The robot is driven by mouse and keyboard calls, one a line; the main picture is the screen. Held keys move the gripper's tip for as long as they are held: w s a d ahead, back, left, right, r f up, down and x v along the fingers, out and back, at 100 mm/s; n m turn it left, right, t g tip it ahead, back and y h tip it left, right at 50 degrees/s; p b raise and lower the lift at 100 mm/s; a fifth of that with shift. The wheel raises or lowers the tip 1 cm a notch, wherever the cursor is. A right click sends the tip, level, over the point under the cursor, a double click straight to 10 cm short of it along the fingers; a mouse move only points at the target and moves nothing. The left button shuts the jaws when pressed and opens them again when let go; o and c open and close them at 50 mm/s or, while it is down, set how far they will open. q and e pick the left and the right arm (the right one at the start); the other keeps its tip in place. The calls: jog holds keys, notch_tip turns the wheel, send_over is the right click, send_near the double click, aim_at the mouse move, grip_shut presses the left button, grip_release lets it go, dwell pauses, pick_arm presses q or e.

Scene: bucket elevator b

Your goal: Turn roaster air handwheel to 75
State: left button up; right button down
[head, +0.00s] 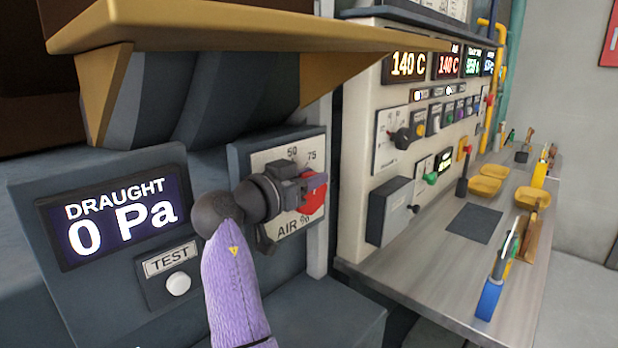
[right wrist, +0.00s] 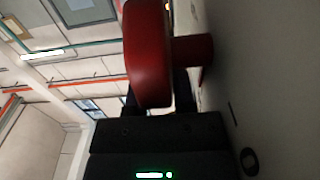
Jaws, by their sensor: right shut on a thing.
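The red air handwheel (head: 315,196) is mounted on a pale dial plate (head: 287,228) marked AIR %, with 50 and 75 legible at its top. My right gripper (head: 306,188) is at the handwheel, shut on it, and hides much of the wheel and dial. I cannot read where the wheel points. In the right wrist view the red wheel (right wrist: 148,55) stands at the jaws, with its stem (right wrist: 192,50) running to the panel. My left gripper is not in view.
A DRAUGHT display (head: 115,215) reads 0 Pa, with a TEST button (head: 178,284) below it. A tan ledge (head: 220,30) overhangs the panel. At right, a control panel (head: 358,130) stands behind a grey bench (head: 420,275) holding yellow trays (head: 484,187) and tools.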

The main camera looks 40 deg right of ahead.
aim_at(308, 173)
jog(key=shift+d+r+y+p, duration=0.2)
jog(key=shift+y+p, duration=0.4)
jog(key=shift+p, duration=0.2)
jog(key=y+p, duration=0.2)
jog(key=p, duration=0.2)
jog(key=d+y+p, duration=0.1)
jog(key=y+p, duration=0.2)
jog(key=p, duration=0.1)
jog(key=shift+f+g, duration=0.15)
jog(key=shift+g, duration=0.15)
jog(key=shift+w+d+f+y+p, duration=0.15)
jog(key=shift+f+y+p, duration=0.15)
jog(key=shift+y+p, duration=0.5)
jog(key=c, duration=0.7)
grip_release()
jog(key=shift+c, duration=0.2)
jog(key=v, duration=0.7)
jog(key=shift+r, duration=0.15)
